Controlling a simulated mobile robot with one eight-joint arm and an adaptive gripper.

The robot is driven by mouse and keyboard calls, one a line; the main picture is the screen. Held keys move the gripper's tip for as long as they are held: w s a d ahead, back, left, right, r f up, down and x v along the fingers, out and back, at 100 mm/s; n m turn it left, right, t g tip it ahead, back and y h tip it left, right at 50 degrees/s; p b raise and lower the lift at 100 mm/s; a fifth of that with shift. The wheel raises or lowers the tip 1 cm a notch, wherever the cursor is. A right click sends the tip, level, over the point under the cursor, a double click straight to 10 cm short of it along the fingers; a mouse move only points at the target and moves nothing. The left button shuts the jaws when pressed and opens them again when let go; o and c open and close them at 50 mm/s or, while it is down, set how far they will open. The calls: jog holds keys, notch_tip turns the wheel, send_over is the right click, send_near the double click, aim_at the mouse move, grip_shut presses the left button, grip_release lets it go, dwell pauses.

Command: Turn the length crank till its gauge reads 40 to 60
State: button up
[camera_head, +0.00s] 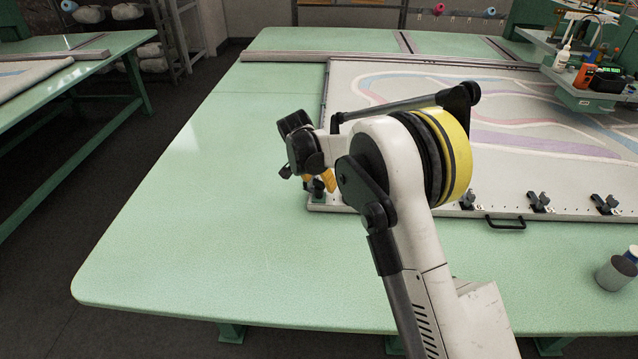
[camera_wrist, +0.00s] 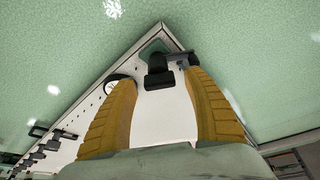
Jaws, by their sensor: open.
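My gripper (camera_wrist: 160,78) is open, its two yellow fingers pointing at the near left corner of the tufting frame. A black crank-like part (camera_wrist: 159,73) with a short arm to the right shows between the fingertips in the wrist view, with a gap on the left side. The right fingertip is close to its arm; I cannot tell whether they touch. A dark-rimmed round thing with a pale face (camera_wrist: 118,84), perhaps the gauge, is partly hidden by the left finger; no reading is legible. In the head view my gripper (camera_head: 322,181) is at that corner, the crank mostly hidden.
The tufting frame (camera_head: 400,204) lies on the green table (camera_head: 210,200), with several black clamps (camera_head: 540,202) and a handle (camera_head: 506,223) along its near edge. Grey and white cylinders (camera_head: 617,272) stand at right. The table's left part is clear.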

jog(key=c, duration=1.2)
jog(key=shift+o, duration=0.2)
jog(key=shift+n, duration=0.3)
jog(key=n+y, duration=0.1)
jog(key=n, duration=0.3)
jog(key=shift+d+t+y, duration=0.1)
jog(key=shift+t+y, duration=0.3)
jog(key=n+y, duration=0.1)
jog(key=n, duration=0.4)
jog(key=shift+y+p, duration=0.3)
jog(key=shift+y, duration=0.1)
jog(key=n, duration=0.2)
jog(key=n+g+y, duration=0.1)
jog(key=n, duration=0.1)
jog(key=shift+y, duration=0.3)
jog(key=n, duration=0.2)
jog(key=n+g+y, duration=0.1)
jog(key=n, duration=0.2)
jog(key=shift+g+p, duration=0.3)
jog(key=shift+n, duration=0.3)
